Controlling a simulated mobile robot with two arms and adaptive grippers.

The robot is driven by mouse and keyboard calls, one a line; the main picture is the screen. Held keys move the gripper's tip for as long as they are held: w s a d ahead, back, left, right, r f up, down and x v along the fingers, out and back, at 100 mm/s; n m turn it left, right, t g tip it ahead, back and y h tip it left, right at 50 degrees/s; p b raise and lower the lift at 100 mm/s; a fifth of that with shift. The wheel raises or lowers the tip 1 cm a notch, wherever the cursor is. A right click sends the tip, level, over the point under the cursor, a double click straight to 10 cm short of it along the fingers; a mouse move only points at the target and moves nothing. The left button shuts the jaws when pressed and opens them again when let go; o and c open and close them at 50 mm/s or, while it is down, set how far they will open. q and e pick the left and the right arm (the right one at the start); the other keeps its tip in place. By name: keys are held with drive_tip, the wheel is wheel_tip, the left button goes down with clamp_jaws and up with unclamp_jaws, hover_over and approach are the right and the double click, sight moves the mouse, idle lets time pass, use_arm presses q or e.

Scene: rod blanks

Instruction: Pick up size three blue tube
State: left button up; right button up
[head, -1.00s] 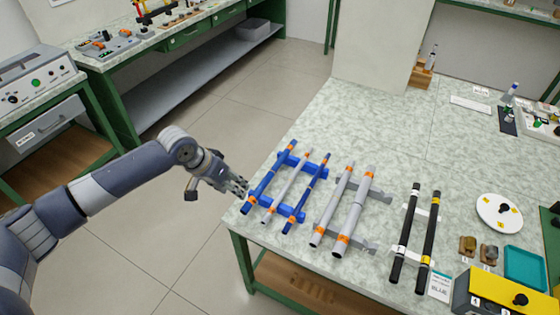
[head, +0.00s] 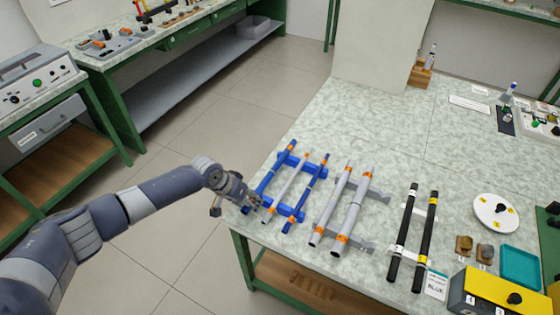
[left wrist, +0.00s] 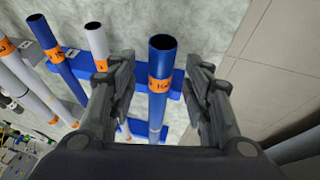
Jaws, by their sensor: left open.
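The leftmost blue tube (head: 277,167) lies on a blue rack (head: 288,159) at the table's near left edge. My left gripper (head: 256,203) is open at its near end. In the left wrist view, the open gripper (left wrist: 160,72) has one finger on each side of a blue tube (left wrist: 161,58), with gaps to both. That tube has an orange label whose marking I cannot read surely. A second blue tube (head: 306,192) lies on the same rack and shows in the wrist view (left wrist: 60,62). My right gripper is not in view.
A thin grey tube (head: 293,178) lies between the blue tubes. Two grey tubes (head: 353,215) and two black tubes (head: 425,240) lie further right. A white disc (head: 496,211), a teal tray (head: 520,267) and a yellow-topped box (head: 500,290) stand at right. The table behind the racks is clear.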

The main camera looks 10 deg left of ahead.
use_arm(q)
drive_tip(key=c, duration=0.9)
drive_tip(key=shift+r, duration=0.1)
